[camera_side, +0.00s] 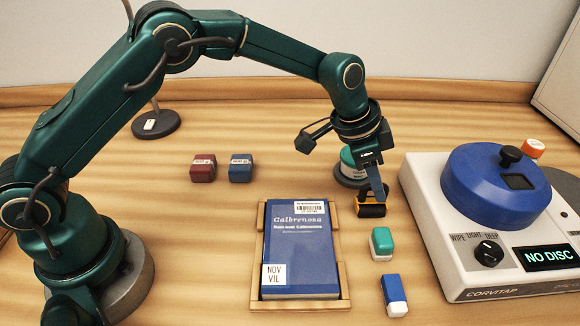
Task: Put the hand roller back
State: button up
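The hand roller (371,210) appears as a small black and yellow piece just right of the book's upper right corner. My gripper (379,190) points down over it, its fingertips at the roller's top. The finger seen edge-on and the roller overlap, so I cannot tell whether the fingers are closed on it. Whether the roller touches the table is also unclear.
A round teal-topped container (347,158) stands behind my gripper. A green block (382,243) and a blue-white eraser (394,295) lie between tray and white disc machine (425,210). Red (203,168) and blue (241,168) blocks sit behind the book.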

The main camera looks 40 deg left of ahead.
jog(key=shift+o, duration=0.5)
jog(key=shift+r, duration=0.2)
jog(key=v, duration=1.1)
jog(key=s+a+r+n+t+y, duration=0.1)
jog(key=s+a+r+n, duration=0.35)
jog(key=s+a, duration=0.4)
jog(key=s+a+f+n+y, duration=0.1)
jog(key=s+a+f+n, duration=0.1)
jog(key=s, duration=0.4)
jog(key=s+a+f+n+t, duration=0.1)
jog(key=s+a+f+n, duration=0.1)
jog(key=s, duration=0.5)
jog(key=shift+a+n+y, duration=0.4)
jog(key=shift+a+n, duration=0.05)
jog(key=shift+a, duration=0.2)
